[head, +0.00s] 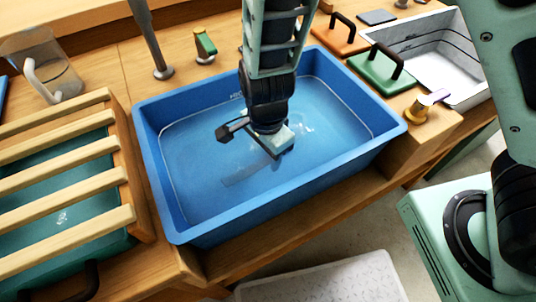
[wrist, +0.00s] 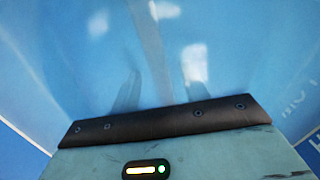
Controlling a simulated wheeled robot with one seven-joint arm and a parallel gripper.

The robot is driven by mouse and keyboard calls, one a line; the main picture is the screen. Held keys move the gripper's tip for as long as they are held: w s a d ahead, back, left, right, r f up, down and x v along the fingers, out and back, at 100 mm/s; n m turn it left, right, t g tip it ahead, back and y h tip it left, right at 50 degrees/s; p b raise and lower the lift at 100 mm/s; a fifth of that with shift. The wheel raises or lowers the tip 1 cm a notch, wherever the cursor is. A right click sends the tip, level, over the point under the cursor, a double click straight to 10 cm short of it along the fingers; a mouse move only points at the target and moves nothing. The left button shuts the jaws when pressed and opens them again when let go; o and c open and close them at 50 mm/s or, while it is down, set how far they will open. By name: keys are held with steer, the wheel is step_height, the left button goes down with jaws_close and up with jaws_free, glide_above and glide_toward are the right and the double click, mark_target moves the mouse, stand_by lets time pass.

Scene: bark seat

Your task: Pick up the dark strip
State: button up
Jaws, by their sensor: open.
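The dark strip (head: 242,175) shows as a faint, slightly darker band in the blue basin (head: 180,222), under clear water. In the wrist view the strip (wrist: 152,45) is a dim grey band running up the picture, blurred by the water and glare. My gripper (head: 250,145) is over the middle of the basin, pointing down, with its jaws apart. In the wrist view my gripper (wrist: 160,82) has its fingers on either side of the strip's line. I see nothing held. How far the fingertips are from the strip is unclear.
A slatted wooden rack (head: 65,185) stands left of the basin. A clear jug (head: 42,68) is at the back left. A green block with a black handle (head: 380,72) and a white tray (head: 468,88) are at the right. The basin's walls surround my gripper.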

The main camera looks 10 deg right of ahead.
steer(key=shift+f, duration=0.1)
jaws_close()
